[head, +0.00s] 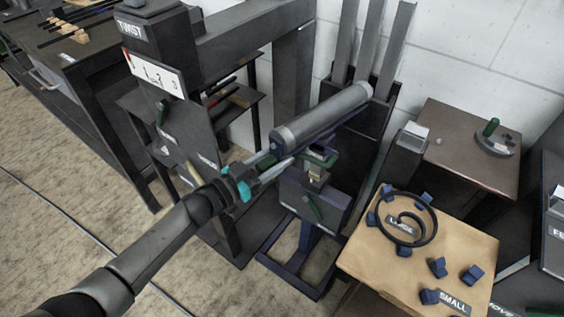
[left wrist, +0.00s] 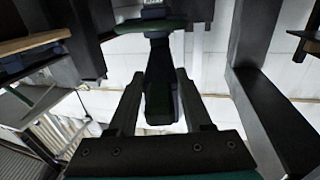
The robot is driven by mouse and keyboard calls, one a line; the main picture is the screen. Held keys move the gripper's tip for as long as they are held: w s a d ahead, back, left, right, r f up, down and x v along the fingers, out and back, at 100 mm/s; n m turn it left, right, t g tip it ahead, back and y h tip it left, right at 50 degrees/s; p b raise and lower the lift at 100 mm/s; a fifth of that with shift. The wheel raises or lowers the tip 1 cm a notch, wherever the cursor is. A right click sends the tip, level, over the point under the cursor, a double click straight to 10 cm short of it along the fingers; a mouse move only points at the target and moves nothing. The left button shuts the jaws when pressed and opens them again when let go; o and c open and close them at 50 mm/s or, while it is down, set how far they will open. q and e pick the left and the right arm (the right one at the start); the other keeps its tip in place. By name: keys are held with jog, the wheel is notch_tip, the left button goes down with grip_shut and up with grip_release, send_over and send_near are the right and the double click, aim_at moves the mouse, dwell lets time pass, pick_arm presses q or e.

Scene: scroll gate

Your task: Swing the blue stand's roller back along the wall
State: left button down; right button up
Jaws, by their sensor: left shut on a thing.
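The blue stand (head: 314,202) stands on the floor at the picture's middle, on a dark blue frame base. Its grey roller (head: 325,115) lies tilted above it, near end low and left, far end up toward the wall. My left gripper (head: 283,152) is at the roller's near end, its fingers closed on a dark part there. In the left wrist view a dark bar (left wrist: 160,88) lies between my two fingers; the exact grip contact is hard to see. A green part (head: 318,158) sits on the stand beside the fingers. My right gripper is not in view.
A dark post marked TWIST (head: 165,95) stands close left of my gripper. A dark bin with upright grey bars (head: 372,105) stands behind the roller by the white wall (head: 460,45). A wooden table (head: 375,265) with a black ring and blue blocks is at right.

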pick_arm(q)
jog(key=shift+w+a, duration=0.1)
jog(key=shift+w, duration=0.05)
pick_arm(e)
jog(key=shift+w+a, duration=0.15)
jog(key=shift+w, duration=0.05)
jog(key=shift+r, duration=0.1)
pick_arm(q)
jog(key=c, duration=0.6)
grip_release()
jog(key=shift+c, duration=0.2)
jog(key=shift+a, duration=0.2)
jog(key=p+v, duration=0.3)
jog(key=v, duration=1.2)
jog(key=shift+w, duration=0.15)
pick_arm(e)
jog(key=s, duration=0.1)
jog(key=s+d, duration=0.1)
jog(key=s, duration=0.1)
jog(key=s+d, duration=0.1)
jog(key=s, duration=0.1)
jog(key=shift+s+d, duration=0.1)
pick_arm(q)
jog(key=shift+a, duration=0.15)
